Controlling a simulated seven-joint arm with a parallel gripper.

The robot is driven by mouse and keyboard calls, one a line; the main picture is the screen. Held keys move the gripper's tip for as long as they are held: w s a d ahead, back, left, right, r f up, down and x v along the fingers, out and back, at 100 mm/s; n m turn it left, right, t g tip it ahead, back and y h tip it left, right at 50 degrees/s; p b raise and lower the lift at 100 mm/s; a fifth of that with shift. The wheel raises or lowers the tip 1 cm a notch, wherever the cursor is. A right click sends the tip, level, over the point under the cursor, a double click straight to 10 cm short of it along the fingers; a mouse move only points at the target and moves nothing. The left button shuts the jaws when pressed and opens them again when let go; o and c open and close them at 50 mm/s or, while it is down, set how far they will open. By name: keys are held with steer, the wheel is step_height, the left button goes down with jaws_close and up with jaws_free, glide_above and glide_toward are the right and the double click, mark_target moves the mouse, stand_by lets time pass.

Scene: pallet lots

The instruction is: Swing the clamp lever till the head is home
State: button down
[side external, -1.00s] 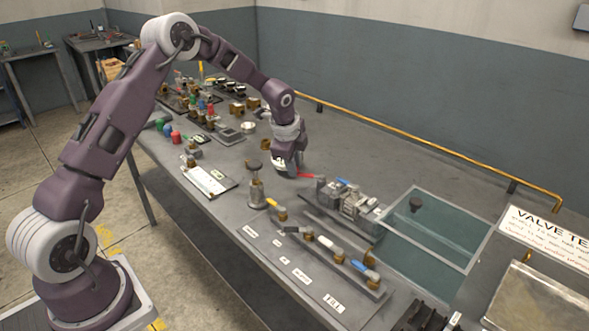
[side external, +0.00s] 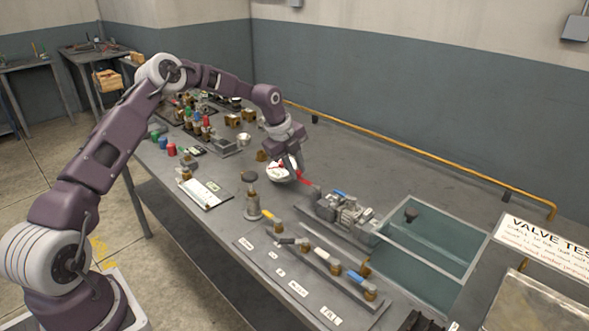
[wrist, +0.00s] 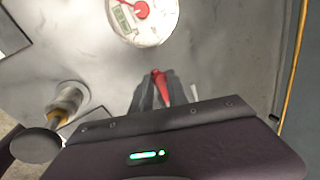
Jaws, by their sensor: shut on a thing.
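A red lever (side external: 305,181) runs up from the grey clamp block (side external: 314,193) at the left end of the vise-like fixture (side external: 345,212). My gripper (side external: 293,170) is shut on the lever's upper end. In the wrist view the red lever (wrist: 161,86) shows between the two dark fingers of my gripper (wrist: 158,98). A white round dial (side external: 281,174) with a red pointer lies behind the fingers; it also shows at the top of the wrist view (wrist: 146,24). The clamp head cannot be made out clearly, and its contact is hidden.
A post with a dark round knob (side external: 250,177) stands left of the lever. A row of coloured-handled valves (side external: 322,255) lies in front. A glass-walled tank (side external: 430,235) stands at the right. The bench behind the fixture is clear.

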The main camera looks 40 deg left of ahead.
steer(key=shift+w, duration=0.1)
stand_by(0.3)
steer(key=c, duration=1.3)
jaws_free()
steer(key=v, duration=0.7)
steer(key=shift+r, duration=0.1)
steer(key=s+d+r+n+y, duration=0.1)
steer(key=s+d+r+n, duration=0.4)
steer(key=s+r, duration=0.4)
steer(key=s+d+r+n+y, duration=0.1)
steer(key=s+d+r+n, duration=0.3)
steer(key=s+d+r, duration=0.45)
steer(key=s+d+f+n, duration=0.1)
steer(key=s+n, duration=0.2)
steer(key=s, duration=0.4)
steer(key=s+d+f+n+t+h, duration=0.1)
steer(key=s+n, duration=0.3)
steer(key=s, duration=0.4)
steer(key=s+d+f+n, duration=0.1)
steer(key=s+n, duration=0.2)
steer(key=s, duration=0.5)
steer(key=shift+f+n+t, duration=0.3)
steer(key=shift+n, duration=0.1)
